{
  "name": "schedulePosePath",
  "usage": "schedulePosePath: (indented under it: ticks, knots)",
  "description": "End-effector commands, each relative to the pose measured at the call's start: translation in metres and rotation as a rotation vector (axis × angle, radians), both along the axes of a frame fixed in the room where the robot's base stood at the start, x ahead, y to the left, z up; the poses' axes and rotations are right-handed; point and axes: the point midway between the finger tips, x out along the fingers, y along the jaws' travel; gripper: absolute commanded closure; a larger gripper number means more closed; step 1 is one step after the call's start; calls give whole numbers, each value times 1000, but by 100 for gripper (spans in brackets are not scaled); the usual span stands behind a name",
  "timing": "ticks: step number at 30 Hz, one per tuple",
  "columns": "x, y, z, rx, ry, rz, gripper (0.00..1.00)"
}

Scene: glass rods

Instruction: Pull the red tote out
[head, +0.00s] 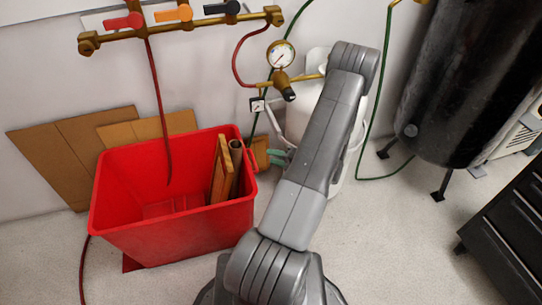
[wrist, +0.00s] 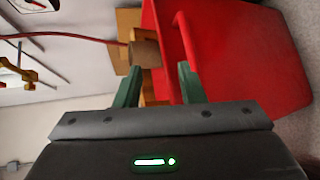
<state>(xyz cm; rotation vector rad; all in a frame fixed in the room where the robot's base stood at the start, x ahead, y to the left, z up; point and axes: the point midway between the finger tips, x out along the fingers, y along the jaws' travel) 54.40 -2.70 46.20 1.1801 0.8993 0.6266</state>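The red tote (head: 165,240) stands on the floor against the wall in the head view. A wooden board (head: 220,170) and a brown tube (head: 236,165) stand inside it at its right end. My gripper (head: 280,158) is just right of the tote's right wall, its green fingers partly hidden by my arm. In the wrist view my gripper (wrist: 158,84) has its two fingers apart. The tote (wrist: 235,60) fills the right side there, with its rim near the right finger. The tube's end (wrist: 145,53) shows beyond the fingers. I cannot tell whether a finger touches the tote.
A red hose (head: 155,85) hangs from the brass manifold (head: 180,27) down into the tote. Brown panels (head: 60,155) lean on the wall behind it. A white cylinder (head: 302,115) with a gauge (head: 281,54) stands behind my arm. The floor (head: 400,250) at the front right is clear.

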Motion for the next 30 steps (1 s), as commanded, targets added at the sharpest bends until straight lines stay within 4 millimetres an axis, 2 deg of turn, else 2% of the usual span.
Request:
schedulePosePath:
  ticks: [18, 30]
  knots:
    - [-21, -37, 6, 0, 0, 0, 64]
    - [-23, -41, 6, 0, 0, 0, 64]
